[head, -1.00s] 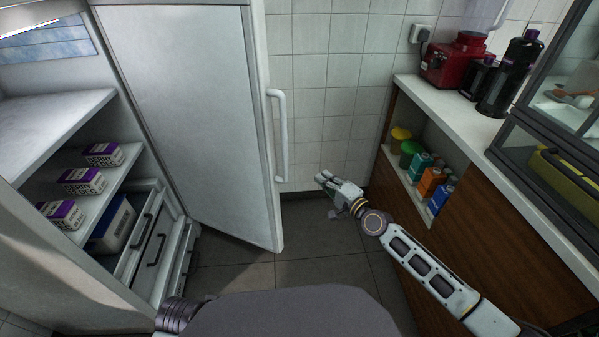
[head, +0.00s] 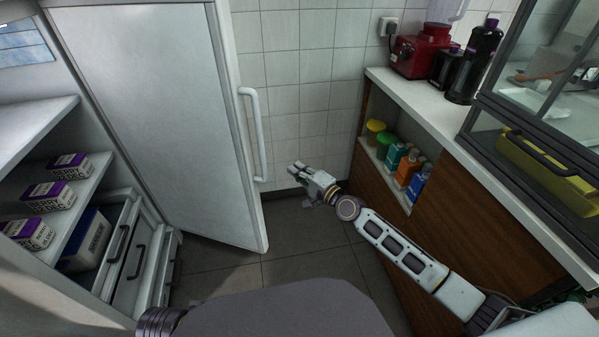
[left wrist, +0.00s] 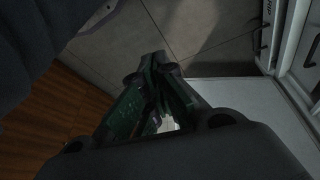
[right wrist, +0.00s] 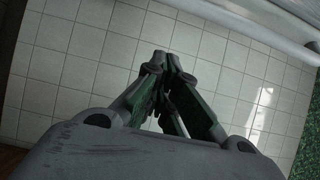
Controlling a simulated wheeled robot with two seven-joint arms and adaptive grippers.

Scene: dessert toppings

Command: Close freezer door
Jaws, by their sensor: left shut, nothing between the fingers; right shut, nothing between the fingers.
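The freezer door (head: 150,115) stands wide open in the head view, with its long white vertical handle (head: 256,135) on its right edge. The freezer interior (head: 35,130) shows at the left, with shelves and drawers. My right gripper (head: 297,170) is shut and empty, right of the handle and apart from it. In the right wrist view its fingers (right wrist: 165,62) meet in front of the tiled wall. My left gripper is outside the head view; in the left wrist view its fingers (left wrist: 158,62) are shut and empty over the floor, near a pale panel I cannot identify for certain.
A wooden counter (head: 470,225) with a white top runs along the right, holding a red machine (head: 420,52) and dark bottles. Colored bottles stand in its open niche (head: 390,165). Purple-and-white boxes (head: 48,195) sit on the freezer shelf. Grey floor (head: 300,235) is free between door and counter.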

